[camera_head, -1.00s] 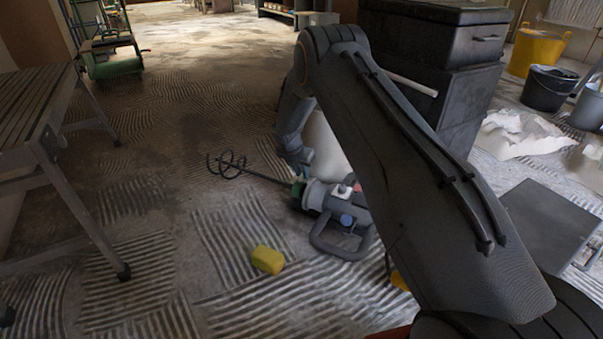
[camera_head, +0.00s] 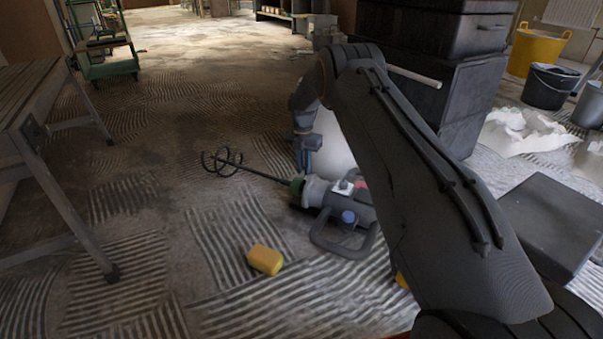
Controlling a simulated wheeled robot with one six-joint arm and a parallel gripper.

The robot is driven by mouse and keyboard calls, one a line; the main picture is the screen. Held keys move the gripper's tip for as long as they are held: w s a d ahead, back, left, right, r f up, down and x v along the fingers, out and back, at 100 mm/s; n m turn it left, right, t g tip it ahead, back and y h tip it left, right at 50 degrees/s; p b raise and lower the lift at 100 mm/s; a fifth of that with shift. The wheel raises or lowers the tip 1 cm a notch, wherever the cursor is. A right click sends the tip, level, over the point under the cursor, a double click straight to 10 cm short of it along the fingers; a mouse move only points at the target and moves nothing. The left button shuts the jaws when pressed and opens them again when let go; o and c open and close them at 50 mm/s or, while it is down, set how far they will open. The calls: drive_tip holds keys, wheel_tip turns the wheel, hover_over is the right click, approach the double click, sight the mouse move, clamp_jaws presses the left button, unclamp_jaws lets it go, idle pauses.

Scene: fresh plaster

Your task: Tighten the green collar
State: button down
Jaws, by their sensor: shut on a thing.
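A power mixer (camera_head: 345,205) lies on its side on the floor, with its grey body and looped handle to the right. Its dark mixing paddle (camera_head: 226,163) points to the left. The green collar (camera_head: 297,188) sits where the paddle shaft meets the body. My gripper (camera_head: 303,170) reaches down from above at the collar, and its fingers are shut on it. The fingertips are small and dark here, so their exact contact with the collar is hard to see.
A yellow sponge (camera_head: 265,260) lies on the ridged floor in front of the mixer. A workbench (camera_head: 45,130) stands at left. Black cases (camera_head: 435,75) are stacked behind my arm. A yellow tub (camera_head: 536,52) and a black bucket (camera_head: 550,86) stand at back right. The left middle floor is clear.

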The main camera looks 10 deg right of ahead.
drive_tip(key=shift+d+f+g+y+b, duration=0.2)
drive_tip(key=shift+g+y+b, duration=0.1)
drive_tip(key=shift+g+b, duration=0.15)
drive_tip(key=c, duration=1.7)
unclamp_jaws()
drive_tip(key=shift+w, duration=0.1)
drive_tip(key=shift+a, duration=0.1)
drive_tip(key=shift+r, duration=0.15)
wheel_tip(320, 180, up, 8)
drive_tip(key=p, duration=0.4)
drive_tip(key=shift+f, duration=0.2)
